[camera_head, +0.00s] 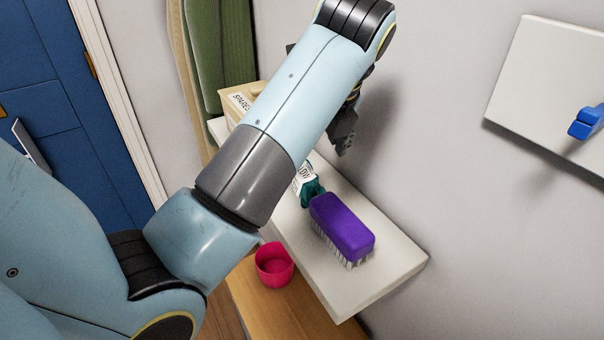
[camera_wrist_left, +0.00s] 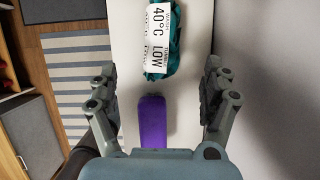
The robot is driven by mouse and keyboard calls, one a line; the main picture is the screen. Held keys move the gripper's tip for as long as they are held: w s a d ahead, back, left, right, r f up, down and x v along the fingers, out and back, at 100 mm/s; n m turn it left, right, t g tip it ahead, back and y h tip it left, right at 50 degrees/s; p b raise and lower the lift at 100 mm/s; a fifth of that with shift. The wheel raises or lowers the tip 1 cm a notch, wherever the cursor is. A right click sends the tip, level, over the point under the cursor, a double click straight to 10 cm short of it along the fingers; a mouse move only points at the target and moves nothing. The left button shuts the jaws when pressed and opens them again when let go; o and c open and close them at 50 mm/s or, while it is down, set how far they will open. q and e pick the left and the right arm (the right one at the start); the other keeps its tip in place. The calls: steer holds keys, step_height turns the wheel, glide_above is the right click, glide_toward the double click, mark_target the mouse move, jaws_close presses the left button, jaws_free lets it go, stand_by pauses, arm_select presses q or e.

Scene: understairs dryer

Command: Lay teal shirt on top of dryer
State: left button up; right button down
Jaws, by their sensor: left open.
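The teal shirt (camera_head: 313,192) is a small rolled bundle on a white shelf (camera_head: 385,265). My left arm hides part of it in the head view. In the left wrist view, the shirt (camera_wrist_left: 178,42) shows a white label reading "40°C LOW". My left gripper (camera_head: 343,130) is above the shelf. My right gripper is not in view. I cannot make out the dryer with certainty in either view.
A purple brush (camera_head: 342,225) lies on the shelf right beside the shirt, bristles down. A pink cup (camera_head: 274,264) stands lower, on a wooden surface (camera_head: 262,302). A labelled wooden box (camera_head: 240,98) is at the shelf's far end. A wall rises along the shelf's right side.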

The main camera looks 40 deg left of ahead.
mark_target(303, 171)
arm_select(q)
steer(key=x, duration=0.3)
steer(key=shift+a, duration=0.2)
steer(key=x, duration=0.1)
steer(key=p+x, duration=0.1)
steer(key=x, duration=0.3)
steer(key=shift+w+r+p, duration=0.1)
steer(key=shift+w+p, duration=0.15)
steer(key=shift+p, duration=0.15)
steer(key=shift+w+a+f, duration=0.1)
steer(key=shift+a+f, duration=0.1)
steer(key=shift+f, duration=0.25)
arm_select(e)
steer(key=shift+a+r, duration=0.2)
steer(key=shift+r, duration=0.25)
arm_select(q)
steer(key=c, duration=1.3)
steer(key=shift+r, duration=0.1)
steer(key=shift+c, duration=0.9)
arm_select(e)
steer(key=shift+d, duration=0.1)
